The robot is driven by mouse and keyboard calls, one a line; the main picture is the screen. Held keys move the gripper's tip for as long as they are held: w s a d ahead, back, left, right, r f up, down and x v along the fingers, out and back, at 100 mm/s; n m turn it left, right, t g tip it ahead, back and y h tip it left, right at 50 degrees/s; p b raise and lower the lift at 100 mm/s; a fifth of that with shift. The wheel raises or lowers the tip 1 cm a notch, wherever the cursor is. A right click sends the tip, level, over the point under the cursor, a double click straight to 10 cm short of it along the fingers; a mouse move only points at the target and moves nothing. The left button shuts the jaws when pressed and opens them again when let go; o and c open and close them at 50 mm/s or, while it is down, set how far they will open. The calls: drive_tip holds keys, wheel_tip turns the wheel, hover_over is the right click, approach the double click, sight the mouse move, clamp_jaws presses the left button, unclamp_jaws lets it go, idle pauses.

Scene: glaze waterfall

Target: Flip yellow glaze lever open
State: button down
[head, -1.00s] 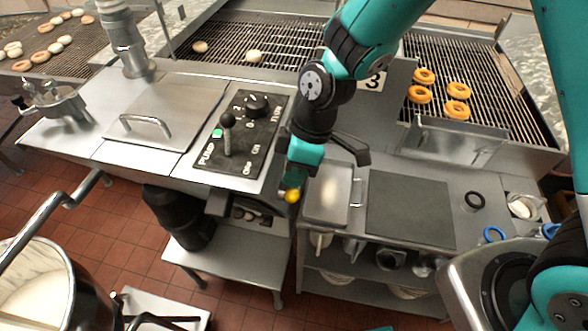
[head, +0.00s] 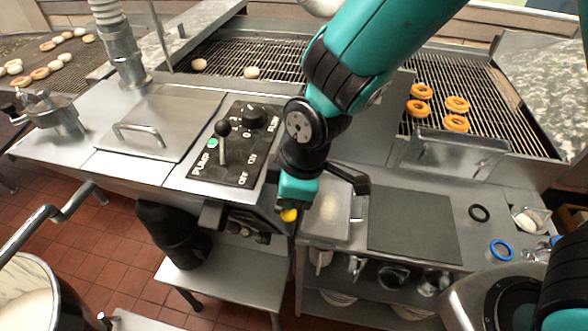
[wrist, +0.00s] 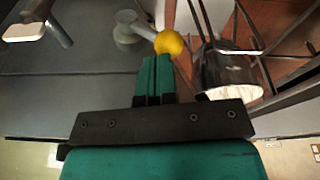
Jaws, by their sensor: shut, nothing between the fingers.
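The yellow glaze lever (wrist: 169,42) shows as a round yellow knob on a grey stem in the wrist view, just beyond my fingertips. In the head view the yellow knob (head: 289,214) sits just below my gripper (head: 290,203), at the front edge of the machine. My gripper also shows in the wrist view (wrist: 155,62), with its two green fingers shut together and nothing between them. The fingertips are very close to the knob; I cannot tell whether they touch it. Most of the lever's stem is hidden in the head view.
The pump panel (head: 236,145) with a black-knobbed lever stands left of my gripper. A lidded tray (head: 328,214) and a dark mat (head: 412,222) lie to the right. A conveyor grill (head: 470,95) with fried donuts is behind. A steel pot (head: 28,290) stands at lower left.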

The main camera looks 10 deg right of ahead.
drive_tip(key=w+v, duration=0.3)
drive_tip(key=v, duration=1)
drive_tip(key=shift+r, duration=0.15)
drive_tip(key=shift+a, duration=0.1)
drive_tip(key=s+d+m+y+b, duration=0.1)
drive_tip(key=s+d+m, duration=0.2)
drive_tip(key=s, duration=0.3)
drive_tip(key=s+d+m+g+b, duration=0.1)
drive_tip(key=s+d+m+b, duration=0.1)
drive_tip(key=s+d+m, duration=0.2)
drive_tip(key=shift+s+d+r+m+y, duration=0.25)
drive_tip(key=shift+s+r+m+y, duration=0.15)
drive_tip(key=shift+s+m, duration=0.6)
drive_tip(key=shift+s, duration=0.1)
